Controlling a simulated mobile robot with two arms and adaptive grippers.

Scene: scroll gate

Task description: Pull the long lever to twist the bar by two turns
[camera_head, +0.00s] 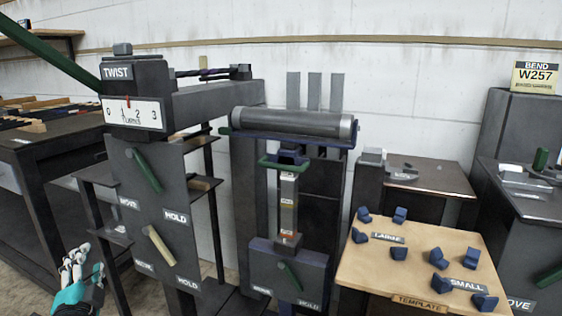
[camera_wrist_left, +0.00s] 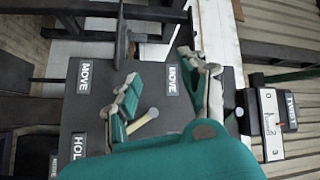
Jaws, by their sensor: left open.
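The twist machine (camera_head: 137,80) stands at the left with a TWIST label and a dial (camera_head: 135,113) marked 0 to 3. Its red pointer is near 1. The long green lever (camera_head: 50,57) slopes up and left from its head, out of the frame. A thin dark bar (camera_head: 205,72) shows spiral marks behind the head. My left gripper (camera_head: 75,262) is low at the left, open and empty, well below the long lever. In the left wrist view its spread fingers (camera_wrist_left: 164,85) are near a beige lever (camera_wrist_left: 142,121); contact cannot be told. The dial (camera_wrist_left: 271,124) shows there too.
The machine's front panel carries a short green lever (camera_head: 148,170) and the beige lever, with MOVE and HOLD labels. A roller station (camera_head: 295,122) is at the centre. A wooden template board (camera_head: 410,262) with several blue blocks is at right. A dark bench (camera_head: 55,150) is at far left.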

